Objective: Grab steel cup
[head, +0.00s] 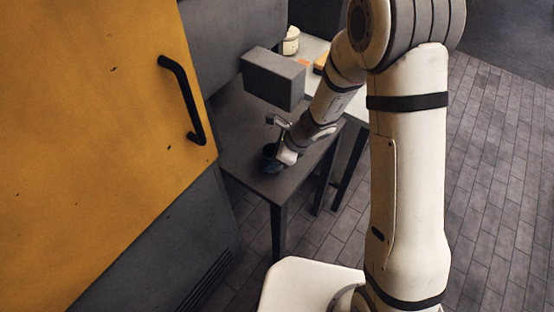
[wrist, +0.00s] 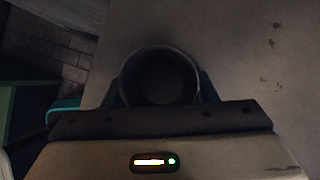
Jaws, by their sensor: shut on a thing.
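The steel cup (head: 268,152) is a small dark round cup near the front edge of the grey table (head: 240,120). In the wrist view the cup (wrist: 160,62) shows from above as a dark ring with a dark inside. My gripper (head: 279,160) is at the cup, with a finger on each side of its wall in the wrist view (wrist: 160,92). The gripper is shut on the cup. The lower part of the cup is hidden by the gripper, and I cannot tell whether it touches the table.
A grey box (head: 273,80) is just behind my gripper, above the table. A yellow cabinet door (head: 90,120) with a black handle (head: 182,98) is at the left. A lighter table (head: 314,50) behind holds a cream jar (head: 291,40). The tiled floor at the right is clear.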

